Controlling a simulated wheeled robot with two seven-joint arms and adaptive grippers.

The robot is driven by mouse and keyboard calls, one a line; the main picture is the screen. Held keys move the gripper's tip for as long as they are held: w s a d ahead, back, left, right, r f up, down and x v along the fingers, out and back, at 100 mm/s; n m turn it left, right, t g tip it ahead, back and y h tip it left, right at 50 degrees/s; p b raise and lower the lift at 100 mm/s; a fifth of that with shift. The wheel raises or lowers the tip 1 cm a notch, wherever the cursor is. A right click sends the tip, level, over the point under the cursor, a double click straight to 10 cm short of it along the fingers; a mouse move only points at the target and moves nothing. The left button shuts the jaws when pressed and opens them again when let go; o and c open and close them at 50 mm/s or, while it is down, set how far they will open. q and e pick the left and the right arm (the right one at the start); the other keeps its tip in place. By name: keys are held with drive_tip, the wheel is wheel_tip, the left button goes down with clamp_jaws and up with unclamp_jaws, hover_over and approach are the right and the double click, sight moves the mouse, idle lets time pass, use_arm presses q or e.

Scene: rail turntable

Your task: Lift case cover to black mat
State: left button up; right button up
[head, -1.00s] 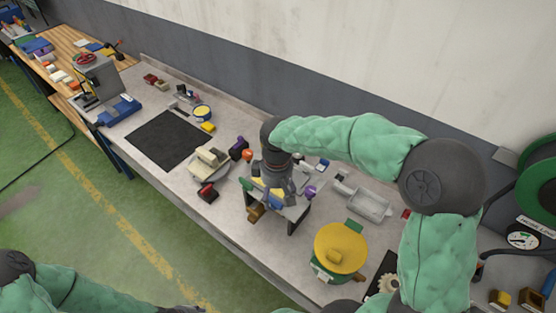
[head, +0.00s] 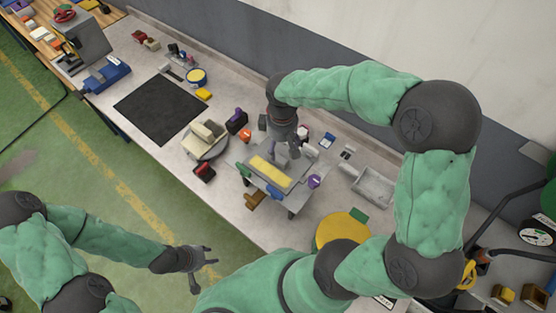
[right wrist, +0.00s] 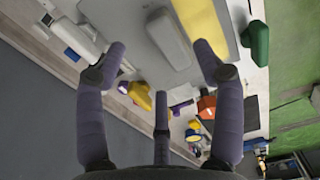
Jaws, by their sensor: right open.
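A light grey, rounded long piece (right wrist: 168,38), which may be the case cover, lies on a grey raised stand (right wrist: 130,22) in the right wrist view. In the head view the same stand (head: 247,181) carries a yellow strip (head: 270,171). My right gripper (head: 284,148) is above the stand's far side and partly hides its top. Its fingers (right wrist: 162,62) are spread and empty, with the grey piece ahead between them. The black mat (head: 160,108) lies flat and bare on the bench, left of the stand. My left gripper (head: 203,268) is open and empty over the floor.
A round turntable (head: 217,150) with a cream block (head: 207,134) stands between mat and stand. Nearby are a purple-and-black item (head: 237,121), an orange item (head: 245,136) and a red-and-black item (head: 204,172). A grey tray (head: 373,187) and a yellow-topped container (head: 340,229) are to the right.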

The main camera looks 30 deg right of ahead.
sight(281, 156)
drive_tip(key=shift+s+a+f, duration=0.1)
drive_tip(key=shift+a+f, duration=0.05)
drive_tip(key=shift+f, duration=1.15)
drive_tip(key=shift+s+a+f, duration=0.1)
drive_tip(key=shift+f, duration=1.2)
clamp_jaws()
